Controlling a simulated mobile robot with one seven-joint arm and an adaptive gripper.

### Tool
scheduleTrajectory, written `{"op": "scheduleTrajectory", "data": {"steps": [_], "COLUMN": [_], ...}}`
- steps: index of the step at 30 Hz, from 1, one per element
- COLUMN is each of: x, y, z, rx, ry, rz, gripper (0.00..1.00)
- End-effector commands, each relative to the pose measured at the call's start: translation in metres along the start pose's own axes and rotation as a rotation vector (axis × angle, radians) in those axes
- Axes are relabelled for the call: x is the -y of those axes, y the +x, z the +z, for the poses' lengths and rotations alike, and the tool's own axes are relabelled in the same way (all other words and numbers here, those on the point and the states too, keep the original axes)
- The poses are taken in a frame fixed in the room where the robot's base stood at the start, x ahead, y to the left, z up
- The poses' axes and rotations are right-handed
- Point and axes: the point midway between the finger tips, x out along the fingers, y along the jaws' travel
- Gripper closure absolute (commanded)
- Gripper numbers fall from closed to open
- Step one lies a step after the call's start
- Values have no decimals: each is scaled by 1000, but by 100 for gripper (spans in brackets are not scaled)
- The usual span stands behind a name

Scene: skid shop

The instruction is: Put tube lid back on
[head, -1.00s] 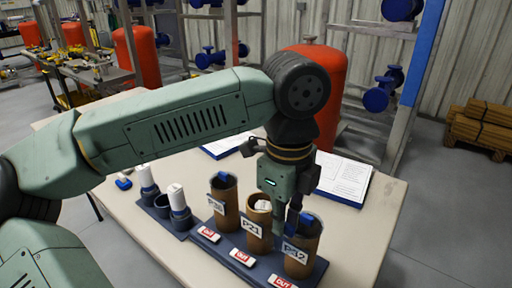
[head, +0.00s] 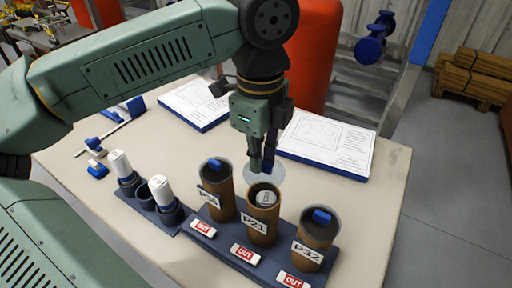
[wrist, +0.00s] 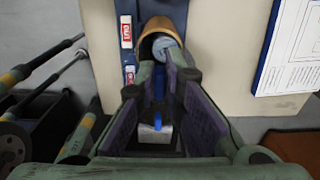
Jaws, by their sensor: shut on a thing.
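Three brown tubes stand in a dark blue rack (head: 240,262). The middle tube (head: 262,222), labelled P21, is open at the top, with a pale item inside. The left tube (head: 219,190) and the right tube (head: 315,242), labelled P32, show blue tabs at their mouths. My gripper (head: 262,165) is shut on a clear round lid (head: 254,175), just behind and above the middle tube's mouth, apart from it as far as I can tell. In the wrist view, a blue handle (wrist: 158,85) shows between the fingers, and a brown tube rim (wrist: 150,35) lies beyond.
Red-and-white OUT tags (head: 245,254) lie before the tubes. A smaller holder (head: 168,214) with white-capped pieces (head: 160,188) stands left. Paper-topped blue boards (head: 325,143) lie behind my gripper. The table's front left is bare.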

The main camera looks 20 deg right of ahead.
Motion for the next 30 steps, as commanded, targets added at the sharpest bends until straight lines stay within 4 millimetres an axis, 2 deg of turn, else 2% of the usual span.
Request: {"op": "scheduleTrajectory", "data": {"steps": [18,30], "x": [0,0], "y": [56,60], "z": [0,0], "rx": [1,0], "ry": [0,0], "rz": [1,0], "gripper": [100,100]}}
